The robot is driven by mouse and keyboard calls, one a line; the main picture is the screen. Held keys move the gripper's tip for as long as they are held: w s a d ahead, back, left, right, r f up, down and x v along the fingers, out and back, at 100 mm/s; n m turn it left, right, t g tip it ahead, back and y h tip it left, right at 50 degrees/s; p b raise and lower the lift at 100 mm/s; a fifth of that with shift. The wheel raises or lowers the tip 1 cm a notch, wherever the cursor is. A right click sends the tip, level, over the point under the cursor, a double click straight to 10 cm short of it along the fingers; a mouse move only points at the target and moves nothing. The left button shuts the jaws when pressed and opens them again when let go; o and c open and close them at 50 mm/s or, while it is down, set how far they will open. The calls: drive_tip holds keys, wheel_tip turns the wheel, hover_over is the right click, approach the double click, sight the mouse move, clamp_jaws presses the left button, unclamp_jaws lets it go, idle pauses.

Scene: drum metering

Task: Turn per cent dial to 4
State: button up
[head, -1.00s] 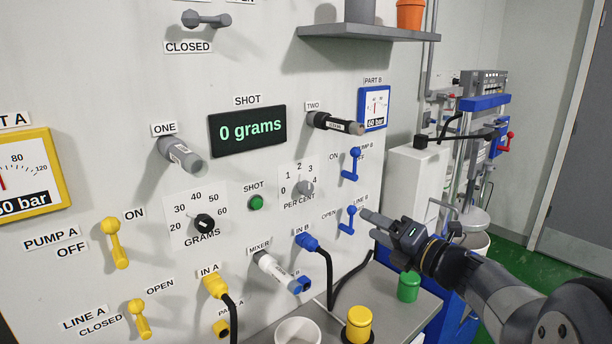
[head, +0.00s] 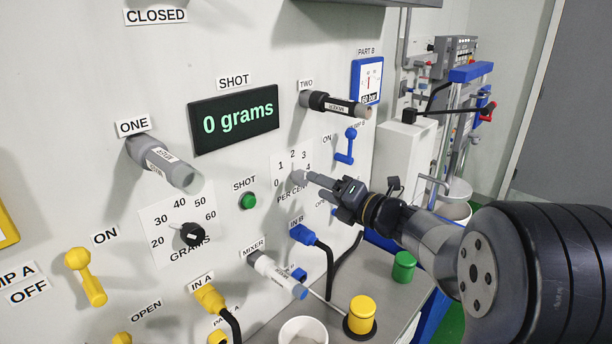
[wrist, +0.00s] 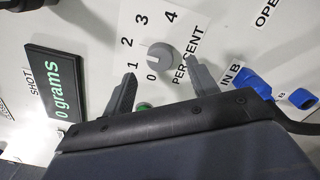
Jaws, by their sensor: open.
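The per cent dial (head: 298,178) is a small grey round knob on the pale panel, with the scale 0 to 4 around it. In the wrist view the dial (wrist: 160,56) shows a pale mark on its left side, roughly toward the 1; the exact reading is unclear. My gripper (head: 318,184) is open at the panel, just right of the dial in the head view. In the wrist view my gripper (wrist: 160,68) has one finger on each side of the dial, with gaps, not closed on it. The 4 is partly hidden in the head view.
The green shot button (head: 248,201) and grams dial (head: 192,235) are to the left. The blue IN B plug (head: 303,234) and its cable are below. The blue pump B lever (head: 346,146) is up and right. Yellow (head: 361,314) and green (head: 403,266) containers stand on the bench.

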sight(305, 180)
drive_tip(key=p+x, duration=0.1)
drive_tip(key=x, duration=0.4)
drive_tip(key=shift+a, duration=0.1)
drive_tip(key=c, duration=1)
